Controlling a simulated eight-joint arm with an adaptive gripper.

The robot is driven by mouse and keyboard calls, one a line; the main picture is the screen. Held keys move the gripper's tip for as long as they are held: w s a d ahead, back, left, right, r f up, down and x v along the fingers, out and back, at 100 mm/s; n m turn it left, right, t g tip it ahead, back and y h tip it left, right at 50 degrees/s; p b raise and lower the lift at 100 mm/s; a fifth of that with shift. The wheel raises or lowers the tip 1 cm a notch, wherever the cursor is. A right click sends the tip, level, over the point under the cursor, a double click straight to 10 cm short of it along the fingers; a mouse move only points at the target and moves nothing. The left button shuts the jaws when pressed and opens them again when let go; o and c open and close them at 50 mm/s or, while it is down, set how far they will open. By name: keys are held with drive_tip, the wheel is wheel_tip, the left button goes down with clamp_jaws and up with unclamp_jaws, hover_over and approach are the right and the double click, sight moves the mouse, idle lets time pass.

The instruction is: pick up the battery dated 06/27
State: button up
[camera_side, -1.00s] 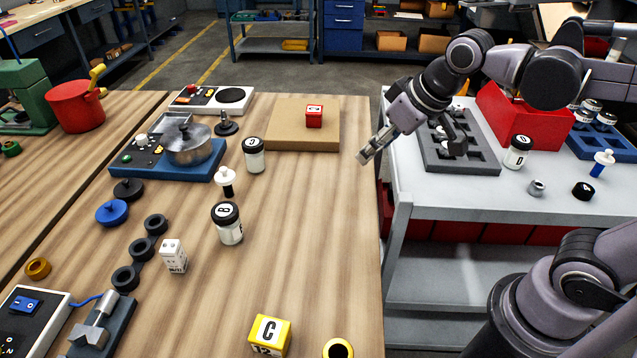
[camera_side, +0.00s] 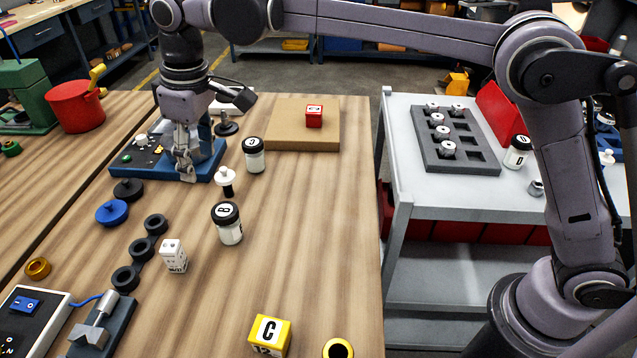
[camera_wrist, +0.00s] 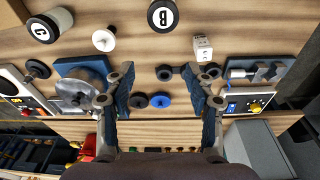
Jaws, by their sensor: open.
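A white block-shaped battery (camera_side: 173,257) stands upright on the wooden bench, left of centre and near the round dark parts. Dark printing runs along its lower front, too small to read surely. In the wrist view the white battery (camera_wrist: 202,48) shows at the upper right, just beyond the right finger. My gripper (camera_side: 186,172) hangs pointing down over the blue-based hot-plate unit, behind the battery and apart from it. In the wrist view my gripper (camera_wrist: 162,72) has its two fingers wide apart with nothing between them. The pan is largely hidden behind my gripper in the side view.
A jar marked B (camera_side: 227,224) and a white knob-topped piece (camera_side: 226,182) stand right of the battery. Black rings (camera_side: 155,224) lie close on its left. A yellow C block (camera_side: 269,335) is at the front. The bench right of the jar is clear.

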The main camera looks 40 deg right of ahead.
drive_tip(key=n+g, duration=0.1)
drive_tip(key=n, duration=0.1)
hover_over(169, 246)
drive_tip(key=shift+h, duration=0.4)
drive_tip(key=f, duration=0.5)
drive_tip(key=shift+w+a+f, duration=0.1)
drive_tip(key=shift+w+f, duration=0.15)
drive_tip(key=shift+f, duration=2.9)
drive_tip(key=shift+s+f, duration=0.15)
drive_tip(key=shift+f, duration=1.2)
drive_tip(key=shift+s+f, duration=0.1)
drive_tip(key=shift+f, duration=1.2)
clamp_jaws()
